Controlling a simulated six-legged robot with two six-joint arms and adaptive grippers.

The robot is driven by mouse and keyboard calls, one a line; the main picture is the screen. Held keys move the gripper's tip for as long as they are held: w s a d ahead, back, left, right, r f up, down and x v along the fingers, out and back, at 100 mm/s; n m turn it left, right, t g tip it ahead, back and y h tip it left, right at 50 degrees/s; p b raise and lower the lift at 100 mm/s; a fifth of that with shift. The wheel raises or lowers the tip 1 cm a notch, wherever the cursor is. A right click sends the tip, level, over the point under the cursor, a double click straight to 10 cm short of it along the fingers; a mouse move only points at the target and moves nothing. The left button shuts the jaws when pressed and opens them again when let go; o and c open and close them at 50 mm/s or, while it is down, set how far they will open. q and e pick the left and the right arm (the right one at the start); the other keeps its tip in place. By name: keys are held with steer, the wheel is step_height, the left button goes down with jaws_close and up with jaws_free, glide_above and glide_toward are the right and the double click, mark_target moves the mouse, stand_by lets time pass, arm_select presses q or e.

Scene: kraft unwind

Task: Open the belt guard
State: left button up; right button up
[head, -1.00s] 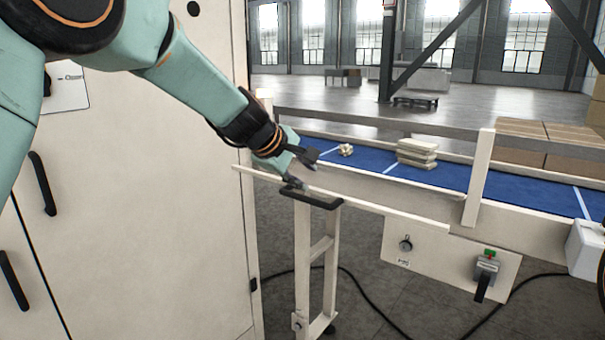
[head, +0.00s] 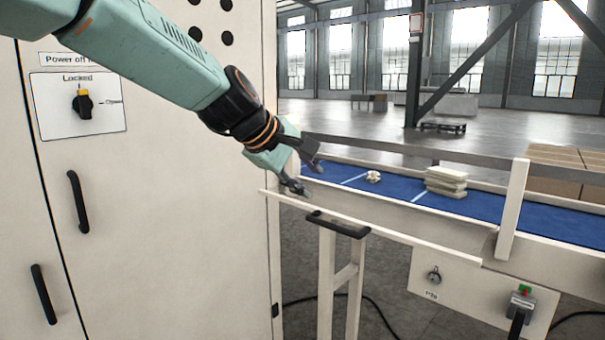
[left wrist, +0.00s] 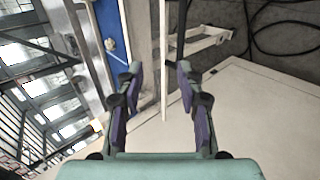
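The belt guard appears to be the thin cream panel (head: 400,236) along the near side of the conveyor, seen nearly edge-on. My right gripper is not in view.
A tall cream cabinet (head: 190,200) with a knob (head: 83,103) at "Locked" stands close on the left. The blue belt (head: 400,190) carries stacked cream pieces (head: 446,182) and a small crumpled one (head: 373,176). A switch panel (head: 470,290) hangs below. Cardboard boxes (head: 565,175) stand behind.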

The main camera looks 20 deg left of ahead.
arm_select(q)
steer(key=shift+s+a+r, duration=0.15)
steer(key=shift+s+r, duration=0.2)
steer(key=shift+s, duration=0.1)
